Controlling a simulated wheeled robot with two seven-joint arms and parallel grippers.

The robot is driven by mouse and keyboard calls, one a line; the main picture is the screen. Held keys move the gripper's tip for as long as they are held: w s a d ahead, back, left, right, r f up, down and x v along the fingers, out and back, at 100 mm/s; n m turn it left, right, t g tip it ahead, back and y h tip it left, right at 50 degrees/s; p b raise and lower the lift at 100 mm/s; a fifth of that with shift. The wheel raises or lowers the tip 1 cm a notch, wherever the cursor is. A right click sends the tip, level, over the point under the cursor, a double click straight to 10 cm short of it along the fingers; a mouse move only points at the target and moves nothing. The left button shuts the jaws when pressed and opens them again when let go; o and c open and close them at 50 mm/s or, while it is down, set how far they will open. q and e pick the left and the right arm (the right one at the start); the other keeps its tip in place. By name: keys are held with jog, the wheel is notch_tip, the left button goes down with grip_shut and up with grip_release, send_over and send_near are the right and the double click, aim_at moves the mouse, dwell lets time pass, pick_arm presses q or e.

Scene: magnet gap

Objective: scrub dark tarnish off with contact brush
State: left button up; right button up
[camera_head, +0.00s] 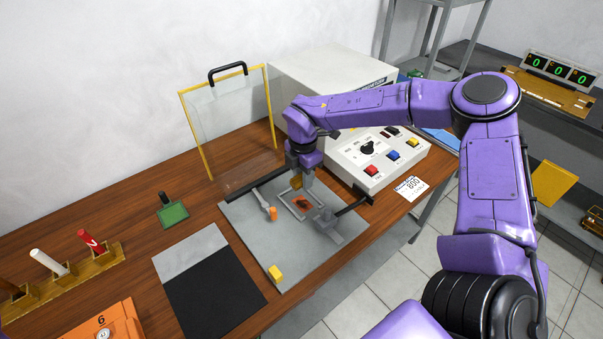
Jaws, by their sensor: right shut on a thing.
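My right gripper (301,177) points down over the grey plate (287,248), near the middle of the table. It is shut on a small tan-yellow piece (296,182), which looks like the contact brush. The gripper hides much of it. Just below is a light rectangular frame (289,208) with an orange-brown copper patch (303,202) that has dark marks, likely the tarnish. I cannot tell whether the brush touches the patch. My left gripper is not in view.
A clear yellow-edged shield (187,118) stands behind. A control box (368,169) with coloured buttons is at right. A grey clamp (327,219), an orange-tipped piece (272,213) and a yellow block (275,272) are on the plate. A black mat (215,290) and a marker rack (75,268) lie left.

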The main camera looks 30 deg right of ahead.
jog(key=shift+w+f+b, duration=0.2)
jog(key=shift+f+b, duration=0.15)
jog(key=shift+f, duration=0.1)
notch_tip(320, 180, down, 4)
jog(key=b, duration=0.3)
jog(key=shift+r, duration=0.25)
jog(key=shift+r, duration=0.1)
